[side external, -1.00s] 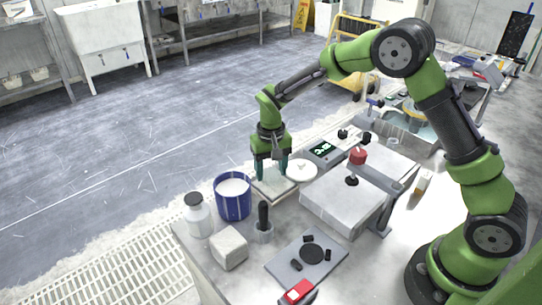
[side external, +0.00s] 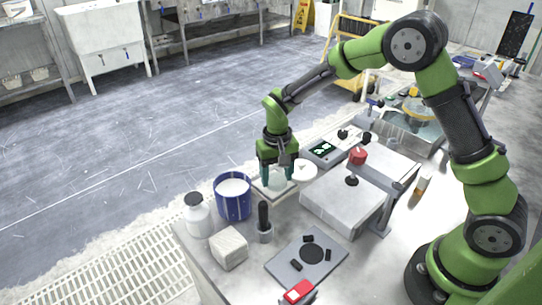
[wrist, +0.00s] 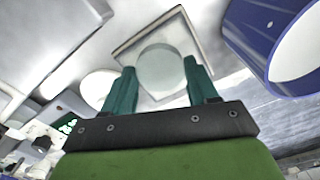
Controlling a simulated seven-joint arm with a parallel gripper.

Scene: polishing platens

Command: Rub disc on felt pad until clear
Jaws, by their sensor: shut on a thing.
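In the wrist view a pale, cloudy round disc (wrist: 161,69) sits between the two teal fingers of my gripper (wrist: 162,84). The disc lies over a pale square felt pad (wrist: 183,27) with a light rim; I cannot tell whether it touches the pad. In the side view my gripper (side external: 279,180) points down over the felt pad (side external: 265,192), its fingers low at the pad. The disc is mostly hidden there behind the fingers. The gripper is shut on the disc.
A white round dish (side external: 306,172) stands right of the pad. A blue tub with white contents (side external: 233,202) and a white bottle (side external: 197,218) stand to the left. A white block (side external: 229,247), a black-handled tool (side external: 264,218) and a grey plate (side external: 285,262) are in front.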

